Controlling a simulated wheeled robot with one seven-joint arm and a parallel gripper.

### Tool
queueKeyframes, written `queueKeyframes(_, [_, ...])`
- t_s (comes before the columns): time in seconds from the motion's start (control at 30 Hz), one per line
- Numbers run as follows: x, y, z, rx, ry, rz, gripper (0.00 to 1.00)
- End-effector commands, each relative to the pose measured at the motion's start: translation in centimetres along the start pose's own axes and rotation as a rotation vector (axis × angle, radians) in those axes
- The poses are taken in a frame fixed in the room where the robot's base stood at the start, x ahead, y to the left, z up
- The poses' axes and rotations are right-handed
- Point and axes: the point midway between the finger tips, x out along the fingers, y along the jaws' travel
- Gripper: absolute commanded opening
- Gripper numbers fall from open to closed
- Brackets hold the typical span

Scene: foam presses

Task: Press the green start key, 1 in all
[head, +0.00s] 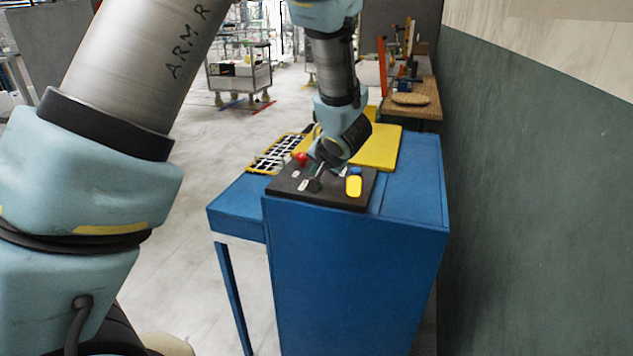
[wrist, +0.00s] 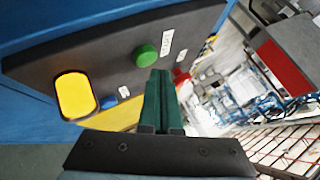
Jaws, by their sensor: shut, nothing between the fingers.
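The green start key (wrist: 145,55) is a round button on a dark control panel (wrist: 110,52) in the wrist view. A small white label (wrist: 167,41) stands beside it. My gripper (wrist: 160,72) is shut and empty, its green fingers together. The fingertips appear just beside the green key; I cannot tell whether they touch the panel. In the head view my gripper (head: 316,178) is low over the dark panel (head: 325,199), and I cannot make out the green key there.
The panel also bears a red button (wrist: 181,77), a yellow key (wrist: 75,95) and a small blue key (wrist: 109,102). It sits on a blue cabinet (head: 355,270) with a yellow plate (head: 381,150) behind. A wall (head: 540,200) stands at right; open floor lies left.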

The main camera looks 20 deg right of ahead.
Motion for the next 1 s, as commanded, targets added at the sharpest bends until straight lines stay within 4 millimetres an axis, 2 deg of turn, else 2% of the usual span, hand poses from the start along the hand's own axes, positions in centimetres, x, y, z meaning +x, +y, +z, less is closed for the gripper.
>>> queueKeyframes(0.17, [-0.2, -0.2, -0.2, 0.0, 0.0, 0.0, 0.0])
queueKeyframes(0.8, [-3.5, -2.5, -2.5, 0.001, 0.0, 0.0, 0.0])
queueKeyframes(1.0, [-3.5, -2.5, -2.5, 0.001, 0.0, 0.0, 0.0])
